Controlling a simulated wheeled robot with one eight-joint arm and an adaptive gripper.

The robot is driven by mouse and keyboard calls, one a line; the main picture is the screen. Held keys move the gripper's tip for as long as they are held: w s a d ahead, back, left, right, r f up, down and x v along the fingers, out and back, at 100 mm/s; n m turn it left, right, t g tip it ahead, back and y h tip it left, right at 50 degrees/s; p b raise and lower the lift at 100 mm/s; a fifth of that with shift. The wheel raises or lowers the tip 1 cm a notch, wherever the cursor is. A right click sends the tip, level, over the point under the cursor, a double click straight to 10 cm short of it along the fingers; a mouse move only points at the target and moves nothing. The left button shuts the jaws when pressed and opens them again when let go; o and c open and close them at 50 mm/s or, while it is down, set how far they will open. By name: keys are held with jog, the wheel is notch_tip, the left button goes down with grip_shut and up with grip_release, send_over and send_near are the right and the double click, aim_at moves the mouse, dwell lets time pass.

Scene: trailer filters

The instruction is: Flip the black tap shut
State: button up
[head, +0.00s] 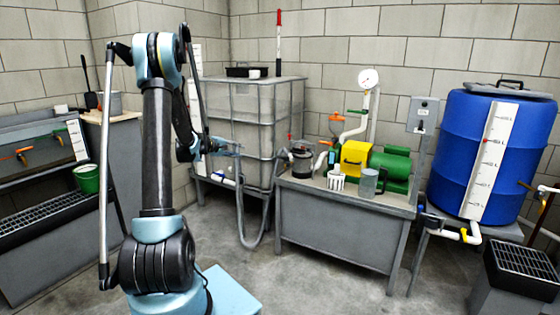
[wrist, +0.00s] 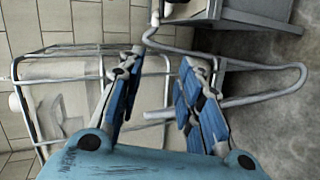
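My gripper (head: 222,148) is raised in front of the caged tank, left of the pump bench. In the wrist view my gripper (wrist: 163,66) has its two blue fingers apart with nothing held between them. A small dark fitting (head: 432,220) sits low at the left of the blue drum, by a white pipe; it may be the black tap, but it is too small to tell its lever position. It is well to the right of my gripper. Another dark-ended fitting (head: 547,189) shows at the far right edge. No black tap can be made out in the wrist view.
The caged tank (head: 285,115) stands behind my arm, with a grey hose (head: 241,215) looping down beside the bench (head: 335,228). The hose also crosses the wrist view (wrist: 285,88). The blue drum (head: 462,150) stands right. Floor (head: 320,285) in front is clear.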

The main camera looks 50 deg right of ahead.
aim_at(281, 157)
jog(key=s+d+f, duration=0.1)
jog(key=d+f, duration=0.2)
jog(key=d, duration=0.6)
jog(key=s+d+f+h, duration=0.1)
jog(key=d+f, duration=0.3)
jog(key=d, duration=0.6)
jog(key=s+d+f+g+h, duration=0.1)
jog(key=d+f, duration=0.3)
jog(key=d, duration=0.6)
jog(key=shift+s+d+f+n, duration=0.15)
jog(key=shift+s+n, duration=0.1)
jog(key=shift+n, duration=0.15)
jog(key=shift+c, duration=0.6)
grip_shut()
